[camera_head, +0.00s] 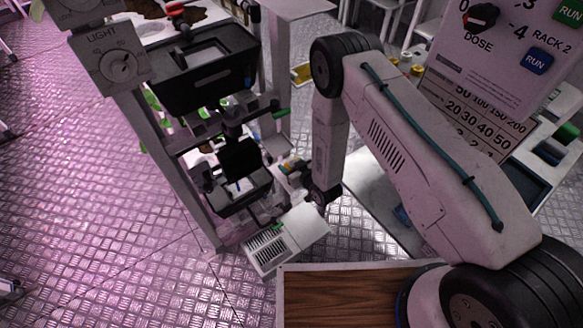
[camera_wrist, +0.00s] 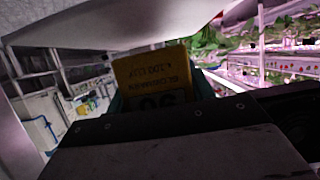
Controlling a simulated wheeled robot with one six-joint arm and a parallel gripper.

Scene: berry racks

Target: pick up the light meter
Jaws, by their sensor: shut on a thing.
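The light meter (camera_wrist: 153,68) shows in the wrist view as a yellow block with dark upside-down lettering and teal sides, just beyond the dark body of my gripper. I take it for the light meter, but its lettering is too blurred to read surely. In the head view my gripper (camera_head: 288,172) is at the end of the downward forearm, beside the rack's lower black unit. A small yellow and teal patch shows at the gripper. My gripper is shut on the meter; the fingertips are mostly hidden.
A grey rack post (camera_head: 165,160) with a LIGHT dial (camera_head: 124,66) stands close left of the gripper. A black bin (camera_head: 205,75) sits above. A white slatted box (camera_head: 285,240) is below. A RACK 2 panel (camera_head: 500,60) stands right.

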